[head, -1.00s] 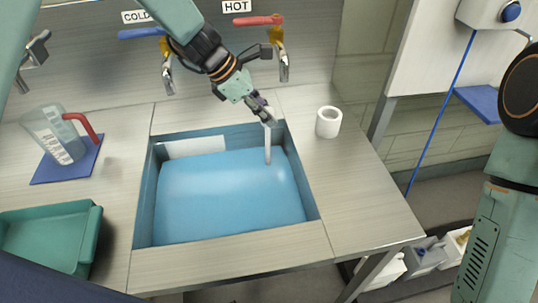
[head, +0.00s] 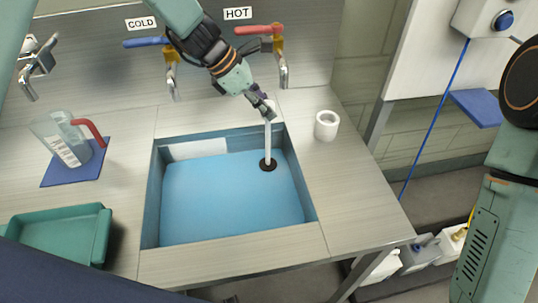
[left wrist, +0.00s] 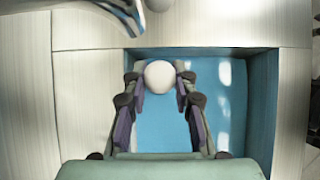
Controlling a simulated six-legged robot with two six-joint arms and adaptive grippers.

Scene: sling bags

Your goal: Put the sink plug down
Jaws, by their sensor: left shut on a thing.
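The sink plug is a white upright stem (head: 267,137) with a black round base (head: 268,165), in the back right part of the sink (head: 230,238). My left gripper (head: 263,107) is shut on the top of the stem, from above. In the left wrist view the plug's round white top (left wrist: 159,74) sits between the two fingers of my left gripper (left wrist: 160,84). The black base is hidden in that view. The sink has a blue inside (head: 225,195). I cannot tell whether the base touches the sink floor. My right gripper is out of view.
Two taps stand behind the sink, with a blue handle (head: 146,42) and a red handle (head: 253,30). A white cup-like ring (head: 326,126) stands right of the sink. A clear jug (head: 68,140) and a green tray (head: 55,232) are on the left counter.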

